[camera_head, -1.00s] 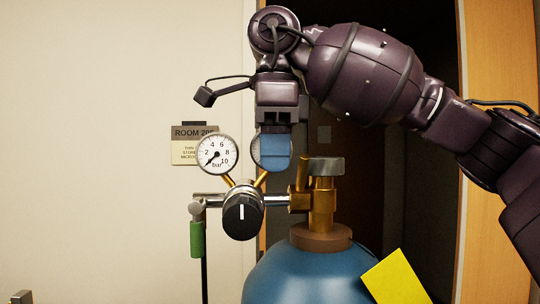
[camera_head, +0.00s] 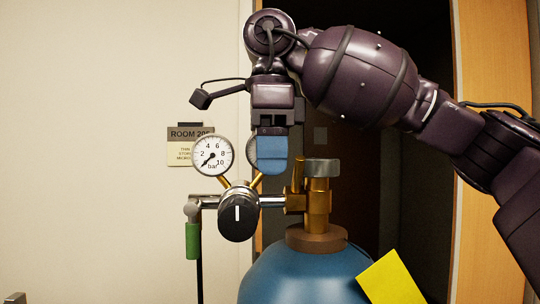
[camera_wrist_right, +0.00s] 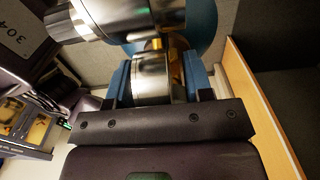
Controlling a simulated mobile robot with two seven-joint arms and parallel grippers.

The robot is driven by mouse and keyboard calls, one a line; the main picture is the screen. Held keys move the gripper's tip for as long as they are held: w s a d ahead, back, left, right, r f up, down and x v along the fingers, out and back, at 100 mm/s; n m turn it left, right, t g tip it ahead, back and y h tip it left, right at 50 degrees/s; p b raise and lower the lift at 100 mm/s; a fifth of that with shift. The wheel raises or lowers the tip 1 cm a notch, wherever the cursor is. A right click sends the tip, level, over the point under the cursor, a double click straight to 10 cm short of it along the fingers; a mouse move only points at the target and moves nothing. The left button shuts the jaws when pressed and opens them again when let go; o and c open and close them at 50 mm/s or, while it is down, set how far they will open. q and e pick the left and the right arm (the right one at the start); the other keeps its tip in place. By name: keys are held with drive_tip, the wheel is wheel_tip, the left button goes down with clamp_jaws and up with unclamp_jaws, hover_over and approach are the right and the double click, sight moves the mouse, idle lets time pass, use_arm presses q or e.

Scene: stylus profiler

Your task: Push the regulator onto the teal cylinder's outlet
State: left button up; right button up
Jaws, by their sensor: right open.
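The regulator has a black knob (camera_head: 238,214), a white dial gauge (camera_head: 212,155) and a second gauge mostly hidden behind my fingers. Its silver stem reaches the brass valve (camera_head: 319,200) on top of the teal cylinder (camera_head: 305,278). The stem's end appears to meet the outlet block; how far it is seated I cannot tell. My right gripper (camera_head: 271,154) points down over the second gauge. In the right wrist view its open blue fingers (camera_wrist_right: 160,85) stand on both sides of the metal gauge body (camera_wrist_right: 158,72). My left gripper is out of view.
A green-handled fitting (camera_head: 193,240) hangs at the regulator's left end with a dark hose below. A yellow sheet (camera_head: 393,278) is at the cylinder's right. A room sign (camera_head: 187,146) is on the pale wall behind. A dark doorway lies behind the valve.

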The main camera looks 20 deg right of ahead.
drive_tip(key=shift+r+p, duration=0.95)
drive_tip(key=shift+r, duration=2.65)
wheel_tip(320, 180, up, 11)
drive_tip(key=shift+f, duration=0.1)
